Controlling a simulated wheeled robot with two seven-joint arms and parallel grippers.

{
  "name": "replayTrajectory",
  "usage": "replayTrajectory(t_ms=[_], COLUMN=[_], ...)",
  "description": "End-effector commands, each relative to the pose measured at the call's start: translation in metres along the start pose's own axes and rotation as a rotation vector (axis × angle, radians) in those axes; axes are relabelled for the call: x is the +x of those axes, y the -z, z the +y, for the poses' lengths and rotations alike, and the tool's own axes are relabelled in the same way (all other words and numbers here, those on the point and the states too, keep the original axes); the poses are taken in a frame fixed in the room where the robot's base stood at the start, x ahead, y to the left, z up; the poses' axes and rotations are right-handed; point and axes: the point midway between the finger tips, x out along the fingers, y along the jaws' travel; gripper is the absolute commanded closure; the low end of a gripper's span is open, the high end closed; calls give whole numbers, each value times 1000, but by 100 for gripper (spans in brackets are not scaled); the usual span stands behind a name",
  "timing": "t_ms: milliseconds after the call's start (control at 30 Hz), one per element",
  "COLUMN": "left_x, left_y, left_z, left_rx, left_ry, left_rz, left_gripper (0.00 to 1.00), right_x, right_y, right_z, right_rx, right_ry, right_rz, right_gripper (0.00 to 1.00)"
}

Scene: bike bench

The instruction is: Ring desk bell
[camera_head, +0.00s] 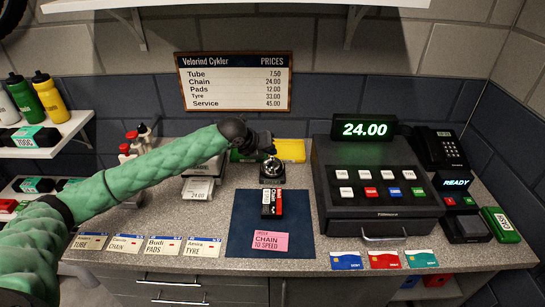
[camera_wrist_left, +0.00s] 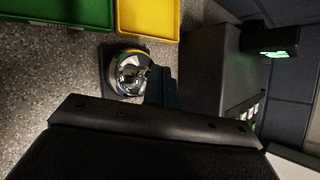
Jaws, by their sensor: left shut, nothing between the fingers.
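The desk bell (camera_head: 271,171) is a small silver dome on a dark square base at the back of the counter. My left gripper (camera_head: 268,150) is shut and empty, just above and behind the bell's dome in the head view. In the left wrist view the bell (camera_wrist_left: 131,74) shows its shiny dome beside my dark left fingers (camera_wrist_left: 160,88). I cannot tell whether the fingertips touch it. My right gripper is not in view.
A cash register (camera_head: 375,180) stands right of the bell. Green and yellow trays (camera_head: 290,150) lie behind it. A dark blue mat (camera_head: 240,225) with a small red-and-black box (camera_head: 271,204) and a pink note (camera_head: 268,241) lies in front. A card terminal (camera_head: 466,228) stands at the right.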

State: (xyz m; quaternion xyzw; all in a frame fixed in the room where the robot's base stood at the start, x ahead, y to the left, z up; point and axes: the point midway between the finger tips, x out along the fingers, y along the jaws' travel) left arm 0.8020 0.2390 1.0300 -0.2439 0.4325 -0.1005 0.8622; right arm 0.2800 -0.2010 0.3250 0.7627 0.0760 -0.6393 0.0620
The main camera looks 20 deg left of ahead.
Motion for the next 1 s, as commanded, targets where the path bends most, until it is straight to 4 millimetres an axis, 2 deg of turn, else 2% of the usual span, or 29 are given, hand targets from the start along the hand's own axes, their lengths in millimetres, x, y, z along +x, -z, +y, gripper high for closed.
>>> replayTrajectory(t_ms=[567,800,867,1000], left_x=[4,5,5,2], left_y=[3,4,4,1], left_z=[3,4,4,2], left_rx=[0,0,0,0], left_ry=[0,0,0,0], left_rz=[0,0,0,0], left_gripper=[100,100,100,100], right_x=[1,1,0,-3], right_y=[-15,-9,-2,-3], right_z=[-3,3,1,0], right_rx=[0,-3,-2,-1], right_ry=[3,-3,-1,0], right_rz=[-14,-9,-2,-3], right_gripper=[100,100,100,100])
